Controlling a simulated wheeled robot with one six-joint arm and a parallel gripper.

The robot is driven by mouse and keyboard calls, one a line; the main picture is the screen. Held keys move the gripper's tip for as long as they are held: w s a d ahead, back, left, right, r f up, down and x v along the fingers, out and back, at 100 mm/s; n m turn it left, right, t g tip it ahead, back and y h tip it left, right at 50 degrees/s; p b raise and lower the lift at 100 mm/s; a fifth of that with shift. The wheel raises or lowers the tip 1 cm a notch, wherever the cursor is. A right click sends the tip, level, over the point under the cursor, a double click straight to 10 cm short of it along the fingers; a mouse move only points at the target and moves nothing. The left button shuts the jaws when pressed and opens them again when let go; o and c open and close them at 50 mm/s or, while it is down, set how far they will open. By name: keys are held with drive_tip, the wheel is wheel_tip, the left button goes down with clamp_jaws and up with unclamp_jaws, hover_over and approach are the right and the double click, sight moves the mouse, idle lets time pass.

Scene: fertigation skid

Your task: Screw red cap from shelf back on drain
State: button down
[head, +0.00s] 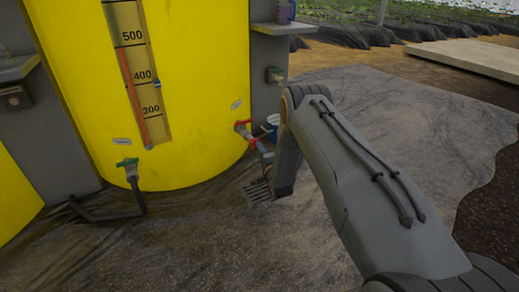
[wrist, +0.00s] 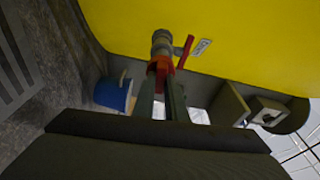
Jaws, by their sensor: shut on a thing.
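The drain valve (head: 243,130) sticks out low from the yellow tank (head: 205,90). In the wrist view its grey drain body (wrist: 161,42) and red lever (wrist: 185,50) show at top centre. My gripper (wrist: 160,85) is shut on the red cap (wrist: 160,65), which sits in line with the drain outlet and appears to meet it. I cannot tell whether the threads are engaged. In the head view my gripper (head: 265,155) is beside the drain; my wrist hides much of it, and the cap is hard to make out there.
A blue container (head: 272,122) is close behind my gripper; it also shows in the wrist view (wrist: 113,95). A green-handled valve (head: 128,165) with a dark pipe is at left. A floor grate (head: 258,190) lies below. Open ground lies to the right.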

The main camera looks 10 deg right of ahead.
drive_tip(key=c, duration=1.2)
unclamp_jaws()
drive_tip(key=shift+s+d+p, duration=0.4)
drive_tip(key=shift+s+p, duration=0.5)
drive_tip(key=shift+s, duration=0.4)
drive_tip(key=shift+s+d+p, duration=0.45)
drive_tip(key=shift+s+p, duration=0.4)
drive_tip(key=shift+s, duration=0.4)
drive_tip(key=shift+s+d+p, duration=0.4)
drive_tip(key=shift+s+p, duration=0.5)
drive_tip(key=shift+s, duration=0.4)
